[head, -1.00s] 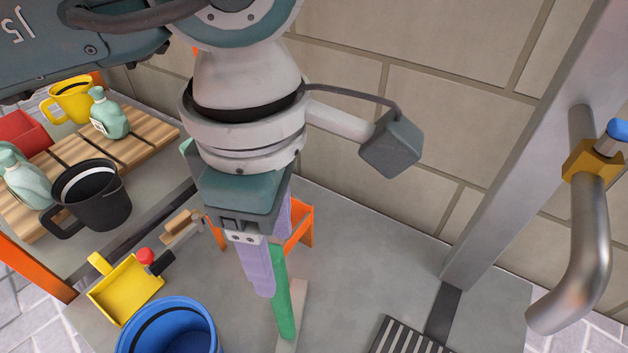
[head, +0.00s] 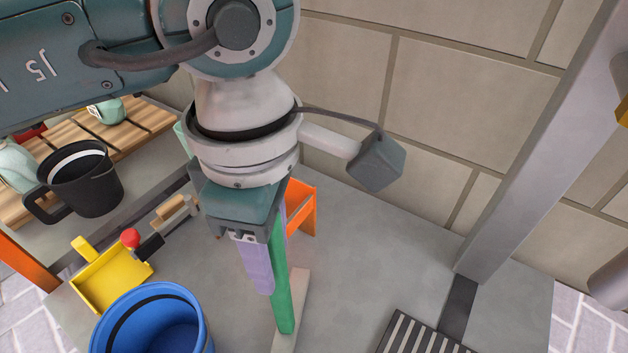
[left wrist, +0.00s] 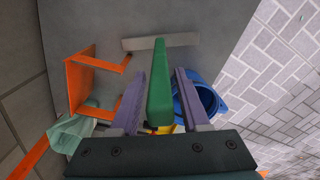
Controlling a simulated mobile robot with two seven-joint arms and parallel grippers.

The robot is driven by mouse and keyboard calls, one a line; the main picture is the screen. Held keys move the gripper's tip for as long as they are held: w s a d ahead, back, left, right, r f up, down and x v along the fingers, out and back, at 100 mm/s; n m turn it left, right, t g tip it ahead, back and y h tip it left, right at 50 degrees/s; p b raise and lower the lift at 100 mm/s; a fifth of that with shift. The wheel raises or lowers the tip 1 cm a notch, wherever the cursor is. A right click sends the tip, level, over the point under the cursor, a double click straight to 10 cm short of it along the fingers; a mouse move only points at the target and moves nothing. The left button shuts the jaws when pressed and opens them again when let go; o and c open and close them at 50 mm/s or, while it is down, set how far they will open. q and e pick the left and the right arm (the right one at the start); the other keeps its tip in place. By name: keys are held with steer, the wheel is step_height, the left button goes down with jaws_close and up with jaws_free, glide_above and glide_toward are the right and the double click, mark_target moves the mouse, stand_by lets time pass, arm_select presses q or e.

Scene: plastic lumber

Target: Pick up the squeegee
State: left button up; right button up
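The squeegee has a green handle (head: 284,290) and a pale bar-shaped head (head: 297,312) by the grey surface. In the left wrist view the green handle (left wrist: 160,85) points toward my gripper, and the pale bar (left wrist: 160,41) lies crosswise at its far end. My left gripper (head: 268,280) points down with its two purple fingers on either side of the handle. In the left wrist view my left gripper (left wrist: 160,76) is open, with a gap between the handle and each finger. The upper handle is partly hidden by the gripper in the head view. My right gripper is not in view.
A blue bucket (head: 198,335) and a yellow dustpan (head: 108,280) stand left of the squeegee. An orange frame (head: 303,210) is close behind the gripper. A black mug (head: 88,185) stands at left. A striped grate (head: 420,338) lies to the right, near a metal post (head: 530,160).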

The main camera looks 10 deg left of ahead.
arm_select(q)
jaws_close()
stand_by(1.1)
